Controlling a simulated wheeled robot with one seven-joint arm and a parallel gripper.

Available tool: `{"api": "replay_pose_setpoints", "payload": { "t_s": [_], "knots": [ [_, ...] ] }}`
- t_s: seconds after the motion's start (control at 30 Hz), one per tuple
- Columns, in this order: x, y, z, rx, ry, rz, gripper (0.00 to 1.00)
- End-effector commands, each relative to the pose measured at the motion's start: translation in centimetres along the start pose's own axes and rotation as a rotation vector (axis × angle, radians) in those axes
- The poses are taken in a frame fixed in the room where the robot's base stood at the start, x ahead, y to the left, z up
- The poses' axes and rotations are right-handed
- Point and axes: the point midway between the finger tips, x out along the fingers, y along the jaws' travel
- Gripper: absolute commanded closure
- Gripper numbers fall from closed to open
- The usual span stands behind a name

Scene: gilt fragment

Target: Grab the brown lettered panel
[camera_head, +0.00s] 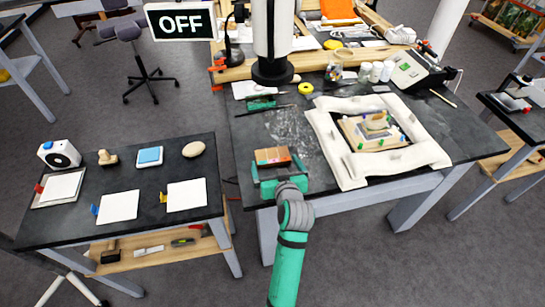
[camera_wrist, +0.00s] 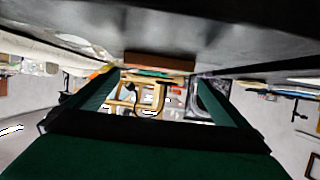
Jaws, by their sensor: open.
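The brown panel (camera_head: 272,156) lies near the front edge of the dark workbench, left of the padded frame. It looks like a small flat block with a copper-brown top; no lettering can be read. My green gripper (camera_head: 278,167) is at the bench's front edge, with its fingers apart on either side of the panel's near end. In the wrist view the panel (camera_wrist: 160,61) shows as a brown strip just ahead of the gap between my open fingers (camera_wrist: 157,80). Nothing is seen held. I cannot tell whether the fingers touch the panel.
A white padded frame (camera_head: 338,158) with a small ornate piece inside lies to the right on the bench. A green tool (camera_head: 261,102) and a yellow tape roll (camera_head: 305,88) lie behind. A lower table (camera_head: 130,178) with white sheets stands left, across a gap.

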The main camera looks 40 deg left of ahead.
Motion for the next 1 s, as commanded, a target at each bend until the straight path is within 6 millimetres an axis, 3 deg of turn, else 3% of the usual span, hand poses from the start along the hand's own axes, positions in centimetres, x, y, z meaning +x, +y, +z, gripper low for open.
{"api": "replay_pose_setpoints", "payload": {
  "t_s": [0.4, 0.7, 0.83, 1.0],
  "knots": [
    [4.6, 0.2, 0.5, 0.002, 0.0, 0.006, 0.0],
    [5.1, 0.2, 0.5, 0.002, 0.001, 0.006, 0.0],
    [5.1, 0.2, 0.5, 0.002, 0.001, 0.006, 0.29],
    [5.1, 0.2, 0.5, 0.002, 0.002, 0.007, 0.3]
  ]
}}
